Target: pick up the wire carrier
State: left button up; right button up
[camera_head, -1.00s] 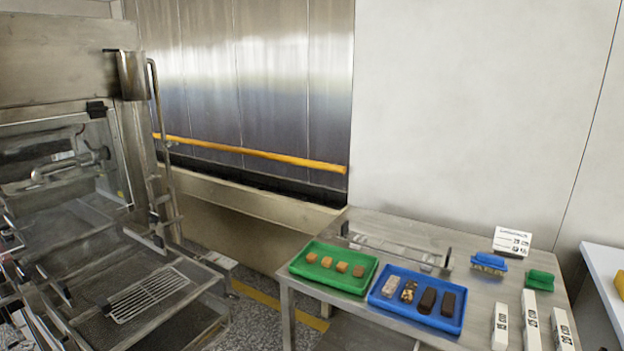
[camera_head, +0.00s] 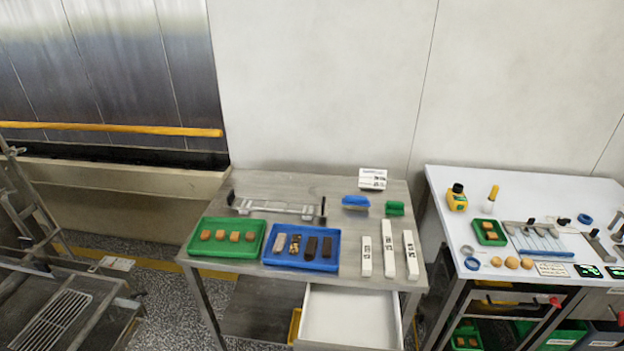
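A long flat metal carrier with an upright dark end piece at each end (camera_head: 276,208) lies at the back of the steel table, behind the trays. It looks like the wire carrier, but its wires are too fine to make out. A wire grid (camera_head: 52,320) also lies on the machine at the lower left. Neither of my grippers shows in the head view.
A green tray (camera_head: 191,246) with brown pieces and a blue tray (camera_head: 268,258) with bars stand at the front of the steel table (camera_head: 344,236). White blocks (camera_head: 388,253) and brushes (camera_head: 356,201) are at its right. An open white drawer (camera_head: 350,318) juts out below. A white bench (camera_head: 450,182) stands right.

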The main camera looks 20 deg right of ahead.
aim_at(5, 348)
jog(key=z, duration=0.75)
jog(key=u, duration=2)
